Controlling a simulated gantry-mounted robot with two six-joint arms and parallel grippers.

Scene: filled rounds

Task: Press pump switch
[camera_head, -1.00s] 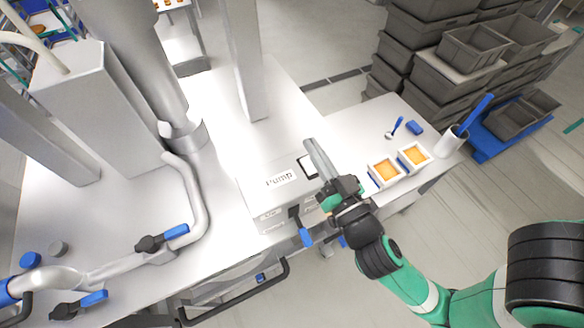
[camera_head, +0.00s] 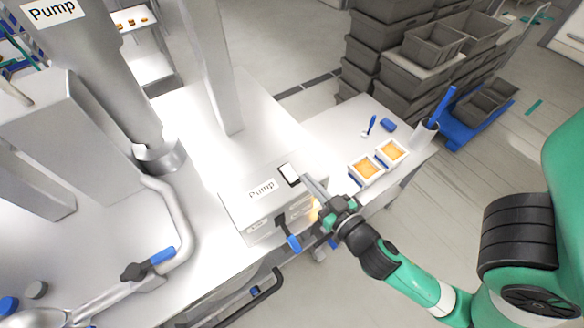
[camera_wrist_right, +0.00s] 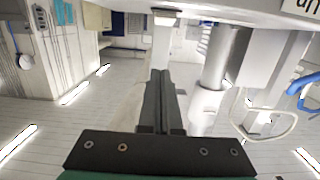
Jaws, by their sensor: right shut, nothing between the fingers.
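The pump switch (camera_head: 289,174) is a white rocker plate in a dark frame, on top of a white box labelled "Pump" (camera_head: 263,189) in the head view. My right gripper (camera_head: 308,182) is just right of the switch, its silver fingers shut and empty, their tips close to the switch's right edge. The switch face is uncovered. I cannot tell whether the fingers touch the box. In the right wrist view the dark fingers (camera_wrist_right: 162,85) lie together with nothing between them. My left gripper is not in view.
Left of the box stand a large metal pump column (camera_head: 115,80) and a curved pipe with a blue-handled valve (camera_head: 162,254). A blue-handled lever (camera_head: 293,243) is on the box's front.

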